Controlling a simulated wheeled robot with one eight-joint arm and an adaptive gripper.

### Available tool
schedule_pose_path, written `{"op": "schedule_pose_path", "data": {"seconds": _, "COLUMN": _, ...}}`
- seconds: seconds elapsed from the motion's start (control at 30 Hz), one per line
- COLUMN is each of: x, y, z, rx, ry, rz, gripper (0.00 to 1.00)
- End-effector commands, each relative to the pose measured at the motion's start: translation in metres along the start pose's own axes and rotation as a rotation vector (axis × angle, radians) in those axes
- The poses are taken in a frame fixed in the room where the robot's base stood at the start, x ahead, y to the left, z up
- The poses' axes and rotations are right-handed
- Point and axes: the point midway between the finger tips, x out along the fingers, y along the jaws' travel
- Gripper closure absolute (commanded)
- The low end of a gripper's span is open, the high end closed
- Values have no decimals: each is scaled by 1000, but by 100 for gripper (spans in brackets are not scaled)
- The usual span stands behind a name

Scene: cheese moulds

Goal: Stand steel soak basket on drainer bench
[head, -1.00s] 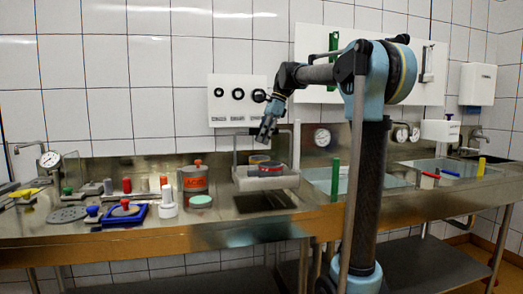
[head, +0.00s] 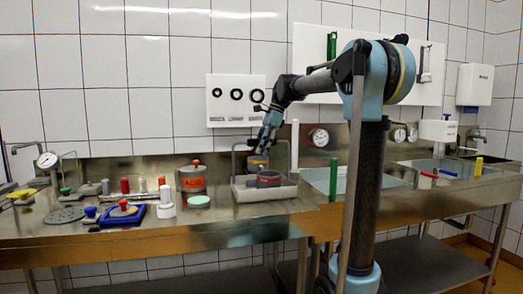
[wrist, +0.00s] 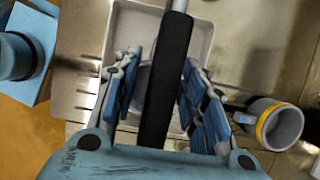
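The steel soak basket (head: 286,192) is a pale shallow tray with a tall handle, standing level on the steel drainer bench (head: 235,212). A red-and-grey round piece (head: 269,179) sits in it. My gripper (head: 263,148) is at the top of the handle. In the wrist view the basket (wrist: 205,40) lies below my gripper (wrist: 162,62), and the black handle grip (wrist: 165,85) runs between the two fingers. The fingers are spread, with a clear gap on the left side of the grip; any contact on the right is unclear. The bench slots (wrist: 85,90) show beside the basket.
A yellow-ringed grey cup (wrist: 278,125) stands close beside the basket. An orange-labelled pot (head: 192,179), a white bottle (head: 166,203) and a green disc (head: 199,202) stand to the left. A green upright post (head: 333,178) is to the right. The bench front is clear.

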Motion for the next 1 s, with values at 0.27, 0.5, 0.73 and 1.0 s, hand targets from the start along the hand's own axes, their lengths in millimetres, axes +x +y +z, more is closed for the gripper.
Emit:
{"op": "schedule_pose_path", "data": {"seconds": 0.27, "x": -9, "y": 0, "z": 1, "rx": 0, "ry": 0, "rz": 0, "gripper": 61}}
{"op": "schedule_pose_path", "data": {"seconds": 0.5, "x": -51, "y": 0, "z": 2, "rx": 0, "ry": 0, "rz": 0, "gripper": 61}}
{"op": "schedule_pose_path", "data": {"seconds": 0.73, "x": -93, "y": -1, "z": 1, "rx": 0, "ry": 0, "rz": 0, "gripper": 61}}
{"op": "schedule_pose_path", "data": {"seconds": 1.0, "x": -118, "y": 0, "z": 2, "rx": 0, "ry": 0, "rz": 1, "gripper": 61}}
